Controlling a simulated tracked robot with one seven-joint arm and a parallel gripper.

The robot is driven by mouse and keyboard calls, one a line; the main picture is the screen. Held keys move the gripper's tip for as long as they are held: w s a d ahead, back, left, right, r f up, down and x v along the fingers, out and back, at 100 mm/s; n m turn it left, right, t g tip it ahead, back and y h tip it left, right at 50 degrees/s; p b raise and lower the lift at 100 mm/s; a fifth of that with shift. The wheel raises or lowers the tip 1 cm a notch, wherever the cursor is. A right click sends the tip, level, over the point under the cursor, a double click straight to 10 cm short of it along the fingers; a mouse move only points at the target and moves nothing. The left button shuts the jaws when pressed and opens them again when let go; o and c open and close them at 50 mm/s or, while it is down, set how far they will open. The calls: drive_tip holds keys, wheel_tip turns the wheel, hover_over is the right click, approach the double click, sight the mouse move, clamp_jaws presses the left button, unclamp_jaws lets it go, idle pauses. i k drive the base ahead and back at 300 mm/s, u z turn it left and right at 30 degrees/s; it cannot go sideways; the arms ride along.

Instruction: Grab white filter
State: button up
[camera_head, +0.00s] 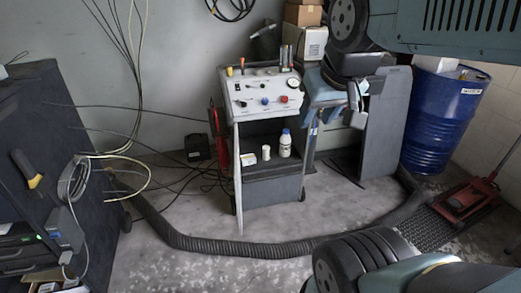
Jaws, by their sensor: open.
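A small white cylinder (266,153), which looks like the white filter, stands on the shelf of the grey test cart (271,188). A white bottle with a blue cap (285,143) stands just to its right. My gripper (336,112) is to the right of the cart's shelf and higher in the picture, pointing down. It is open, and I see nothing held in it. It is apart from the cylinder; its fingers are small and partly hard to make out against the dark panel behind.
The cart's top panel (265,92) carries knobs and tools above the shelf. A dark upright panel (385,125) and a blue drum (440,120) stand at right. A thick black hose (240,247) crosses the floor in front. A red jack (467,200) lies far right.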

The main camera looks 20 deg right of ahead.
sight(266, 149)
drive_tip(key=u, duration=0.1)
drive_tip(key=i, duration=1)
drive_tip(key=z, duration=0.1)
